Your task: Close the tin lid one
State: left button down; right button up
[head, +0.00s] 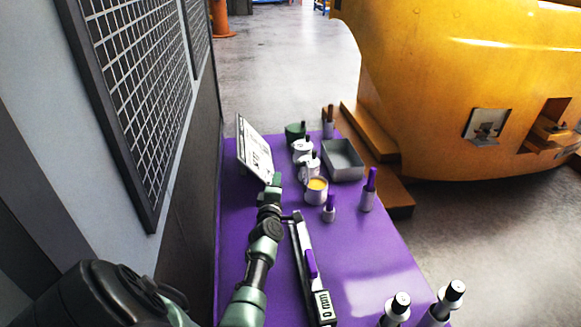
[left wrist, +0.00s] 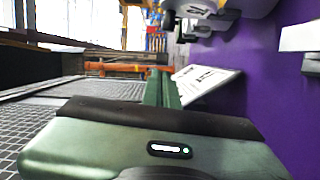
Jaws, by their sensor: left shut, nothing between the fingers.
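Several small tins stand on the purple table. A white tin (head: 316,192) shows a yellow round top; I cannot tell whether this is a lid or its contents. Behind it are two white tins, one nearer (head: 309,169) and one farther (head: 301,148), and a dark green tin (head: 294,131). I cannot tell which one is tin lid one. My left gripper (head: 275,180) is shut and empty, left of the yellow-topped tin and apart from it. Its green fingers also show in the left wrist view (left wrist: 161,88). My right gripper is not in view.
A tilted white sign (head: 255,150) stands just beyond my left gripper. A grey open tray (head: 343,163) is at the back right. Purple-topped bottles (head: 368,190) stand right, and a digital caliper (head: 305,260) lies in front. A large yellow casting (head: 450,90) is beyond the table.

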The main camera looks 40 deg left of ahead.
pick_arm(q)
jog(key=w+a, duration=0.1)
jog(key=w, duration=0.7)
jog(key=shift+w+a+f, duration=0.3)
jog(key=shift+a+f, duration=0.05)
jog(key=shift+f, duration=0.05)
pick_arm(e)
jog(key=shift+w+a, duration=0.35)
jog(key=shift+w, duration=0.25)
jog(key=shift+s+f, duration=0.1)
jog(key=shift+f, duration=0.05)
